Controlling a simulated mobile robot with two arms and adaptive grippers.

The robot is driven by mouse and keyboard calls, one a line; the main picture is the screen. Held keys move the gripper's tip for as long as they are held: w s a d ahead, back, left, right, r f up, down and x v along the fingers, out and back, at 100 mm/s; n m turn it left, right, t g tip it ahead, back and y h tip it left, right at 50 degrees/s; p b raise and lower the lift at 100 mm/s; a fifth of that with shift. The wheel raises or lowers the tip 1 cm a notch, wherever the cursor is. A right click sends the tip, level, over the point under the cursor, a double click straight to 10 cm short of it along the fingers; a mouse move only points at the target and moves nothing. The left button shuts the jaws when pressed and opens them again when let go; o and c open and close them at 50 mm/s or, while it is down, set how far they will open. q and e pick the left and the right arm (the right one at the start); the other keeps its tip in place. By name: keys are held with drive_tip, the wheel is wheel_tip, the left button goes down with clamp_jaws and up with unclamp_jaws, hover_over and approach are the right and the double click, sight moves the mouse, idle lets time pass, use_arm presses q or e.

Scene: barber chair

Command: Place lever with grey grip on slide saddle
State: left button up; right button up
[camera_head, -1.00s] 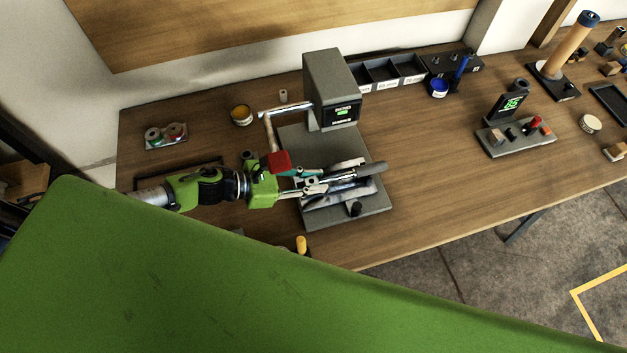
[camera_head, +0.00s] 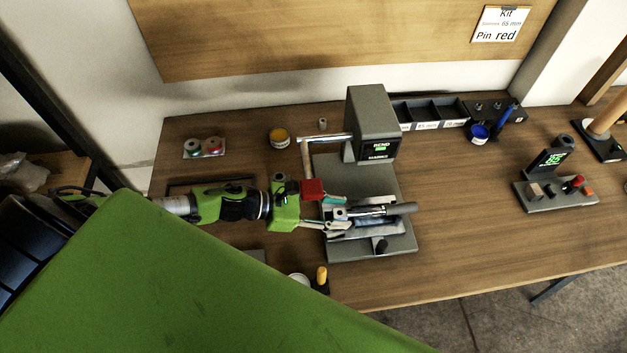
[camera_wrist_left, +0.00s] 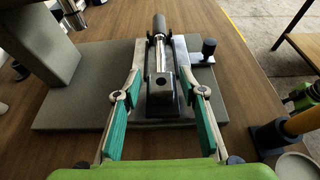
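The lever with the grey grip (camera_head: 402,209) lies roughly level over the slide of the bench machine, its grip pointing right. In the left wrist view its grey grip (camera_wrist_left: 159,24) points away from me, and its bright rod runs to a dark block with a hole (camera_wrist_left: 161,88). My left gripper (camera_head: 346,213) is open around this block; in the wrist view its teal-padded fingers (camera_wrist_left: 160,78) stand on either side with small gaps. The slide saddle is mostly hidden under the lever; I cannot tell whether the lever is fully seated.
The machine's upright head (camera_head: 372,122) and a bent arm with a red block (camera_head: 313,190) stand close to my left gripper. A black knob (camera_head: 380,246) sits at the plate's front. A yellow-handled tool (camera_head: 321,275) stands near the table edge. Bare table lies right of the plate.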

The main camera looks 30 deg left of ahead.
use_arm(q)
drive_tip(key=b+v, duration=0.2)
drive_tip(key=v, duration=0.8)
drive_tip(key=shift+s+a, duration=0.15)
